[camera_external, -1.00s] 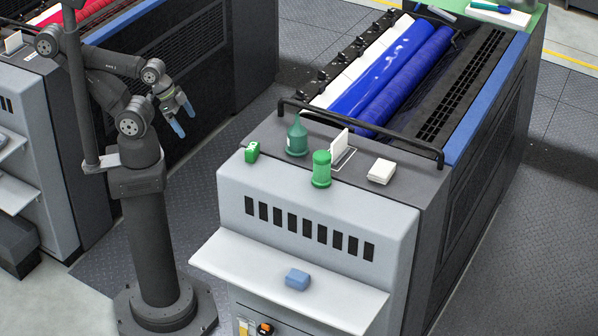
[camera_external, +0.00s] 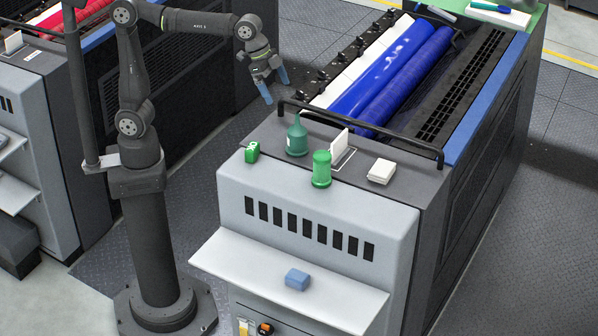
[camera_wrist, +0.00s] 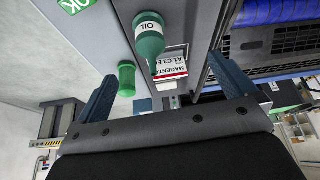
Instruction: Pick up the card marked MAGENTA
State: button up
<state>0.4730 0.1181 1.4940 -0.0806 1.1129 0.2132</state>
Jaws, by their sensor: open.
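The white card (camera_external: 339,143) stands upright in a slot on the grey top of the near ink unit. My gripper (camera_external: 275,90) is open and empty, with blue fingers, in the air to the left of and above the unit's end. In the wrist view the card appears between the two fingers of my gripper (camera_wrist: 167,90), farther away.
A dark green oil can (camera_external: 297,138), a green jar (camera_external: 321,170), a green OK block (camera_external: 252,152) and a white block (camera_external: 381,171) stand around the card. A black rail (camera_external: 360,132) runs behind it. A blue block (camera_external: 297,279) lies on the lower shelf.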

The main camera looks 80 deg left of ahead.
jog(key=w+d+m, duration=0.1)
jog(key=w+d, duration=0.7)
jog(key=w, duration=0.3)
send_near(338, 148)
jog(key=shift+g, duration=0.3)
jog(key=f, duration=0.1)
jog(key=w+f, duration=0.1)
jog(key=f, duration=0.1)
jog(key=w+f, duration=0.1)
jog(key=f, duration=0.1)
jog(key=shift+a+f, duration=0.15)
jog(key=shift+a, duration=0.2)
jog(key=shift+x, duration=2.7)
jog(key=shift+w+d, duration=0.1)
jog(key=shift+d, duration=0.1)
jog(key=c, duration=0.7)
